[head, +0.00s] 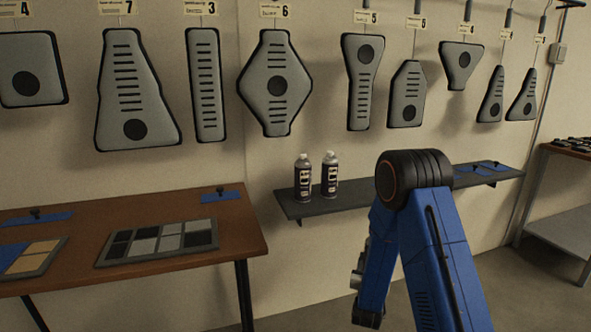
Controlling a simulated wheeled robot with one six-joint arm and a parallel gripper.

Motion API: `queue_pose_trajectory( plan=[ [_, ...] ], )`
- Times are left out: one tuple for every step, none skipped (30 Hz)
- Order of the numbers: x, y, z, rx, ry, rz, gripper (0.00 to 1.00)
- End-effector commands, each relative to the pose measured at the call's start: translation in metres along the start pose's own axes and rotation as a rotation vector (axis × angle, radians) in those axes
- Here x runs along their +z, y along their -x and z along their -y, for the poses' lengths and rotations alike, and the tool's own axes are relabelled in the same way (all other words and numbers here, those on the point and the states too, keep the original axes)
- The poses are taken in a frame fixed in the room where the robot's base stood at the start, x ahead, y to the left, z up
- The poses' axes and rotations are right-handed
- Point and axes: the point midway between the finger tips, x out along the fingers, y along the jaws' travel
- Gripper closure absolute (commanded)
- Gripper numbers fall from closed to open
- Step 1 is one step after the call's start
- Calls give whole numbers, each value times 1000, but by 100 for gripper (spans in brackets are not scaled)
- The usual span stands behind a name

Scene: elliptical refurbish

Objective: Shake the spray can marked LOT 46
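Two spray cans stand upright side by side on a dark wall shelf (350,198). The left spray can (303,180) and the right spray can (330,176) both have dark labels with white and yellow marks. The print is too small to read, so I cannot tell which is LOT 46. My blue arm rises at the right of the cans and bends down at its black joint. My gripper's fingers are not clearly visible; the arm's lower end is at the bottom, below the shelf and apart from the cans.
A wooden table (240,228) at left holds a tray of grey swatches (115,251). Grey panels (275,85) with numbered tags hang on the wall above. Blue pieces (480,168) lie at the shelf's right end. Another bench (570,150) stands far right.

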Motion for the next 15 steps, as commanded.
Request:
queue_pose_trajectory(
  plan=[
    [-8,-1,0,1,-2,-5,90],
    [-13,-1,0,1,-3,-6,90],
    [-19,-1,-1,1,-3,-7,90],
    [-24,-1,-1,1,-3,-7,90],
    [-29,-1,-1,1,-2,-6,90],
    [-36,-1,-1,1,-2,-7,90],
    [-41,-1,-1,1,-3,-7,90],
    [-46,-1,-1,1,-3,-6,90],
    [-54,-1,-1,1,-4,-8,90],
    [-59,-1,0,1,-3,-7,90],
    [-64,-1,0,1,-2,-6,90],
    [-68,-1,-1,1,-2,-6,90],
    [-68,-1,-1,1,-1,-5,90],
    [-67,-1,0,1,0,-3,90],
    [-61,-1,0,1,1,0,90]
  ],
)
